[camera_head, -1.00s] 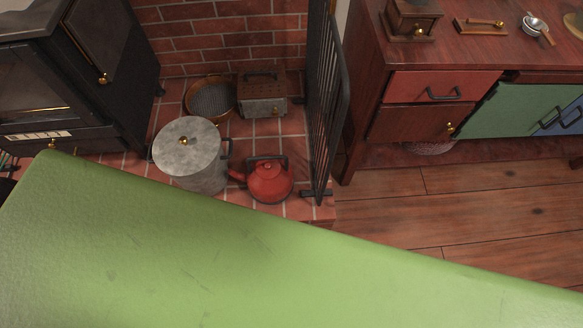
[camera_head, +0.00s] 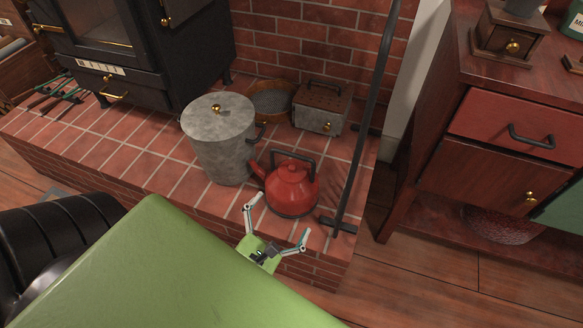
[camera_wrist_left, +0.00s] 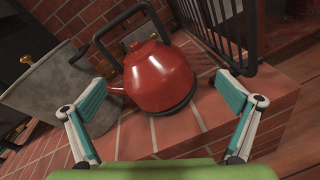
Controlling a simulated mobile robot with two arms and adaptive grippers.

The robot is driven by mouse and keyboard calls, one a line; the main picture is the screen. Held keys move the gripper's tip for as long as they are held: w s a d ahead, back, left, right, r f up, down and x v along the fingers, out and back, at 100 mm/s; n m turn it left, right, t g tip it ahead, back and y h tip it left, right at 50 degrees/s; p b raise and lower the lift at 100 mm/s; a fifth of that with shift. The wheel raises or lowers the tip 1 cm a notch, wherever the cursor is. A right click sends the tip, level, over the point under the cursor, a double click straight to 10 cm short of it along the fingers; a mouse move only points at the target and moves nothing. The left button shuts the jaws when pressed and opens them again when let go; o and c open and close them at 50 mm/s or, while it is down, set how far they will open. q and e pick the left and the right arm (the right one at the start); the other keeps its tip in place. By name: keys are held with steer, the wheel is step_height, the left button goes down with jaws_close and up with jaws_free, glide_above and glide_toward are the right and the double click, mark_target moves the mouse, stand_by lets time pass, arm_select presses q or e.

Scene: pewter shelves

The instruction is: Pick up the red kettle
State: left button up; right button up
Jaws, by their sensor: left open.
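The red kettle (camera_head: 291,187) stands upright on the brick hearth (camera_head: 160,148), with its dark handle arched over the lid and its spout toward the left. It also shows in the left wrist view (camera_wrist_left: 158,77), straight ahead between the fingers. My left gripper (camera_head: 279,222) is open and empty, just in front of the kettle at the hearth's front edge. In the left wrist view its two fingers (camera_wrist_left: 160,112) are spread wide, one on each side of the kettle's lower body, with no clear contact. My right gripper is not seen.
A grey lidded pot (camera_head: 221,140) stands close left of the kettle. Behind are a copper-rimmed sieve (camera_head: 270,101) and a metal box (camera_head: 320,107) with a handle. A black fire screen (camera_head: 366,120) stands close on the right. A black stove (camera_head: 120,45) is at the back left.

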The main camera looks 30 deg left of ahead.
mark_target(292, 156)
arm_select(q)
steer(key=w+a+r+n, duration=0.1)
steer(key=w+n, duration=0.1)
steer(key=w+a+r+n+t+y+b, duration=0.1)
steer(key=w+a+r+n, duration=0.1)
steer(key=w, duration=0.1)
steer(key=w+a+r+n+y+b, duration=0.1)
steer(key=w+r+n, duration=0.1)
steer(key=shift+w+a, duration=0.2)
steer(key=shift+w, duration=0.15)
steer(key=shift+w+a, duration=0.1)
steer(key=shift+w, duration=0.35)
steer(key=x, duration=0.5)
steer(key=shift+a+r, duration=0.1)
steer(key=shift+r, duration=0.15)
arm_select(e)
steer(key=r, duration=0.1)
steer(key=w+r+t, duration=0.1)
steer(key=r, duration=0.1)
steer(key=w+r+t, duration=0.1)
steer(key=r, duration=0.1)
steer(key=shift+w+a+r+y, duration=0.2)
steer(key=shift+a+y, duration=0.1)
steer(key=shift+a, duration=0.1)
arm_select(q)
steer(key=c, duration=1.8)
steer(key=shift+o, duration=0.2)
steer(key=shift+w+r, duration=0.1)
steer(key=shift+r, duration=0.15)
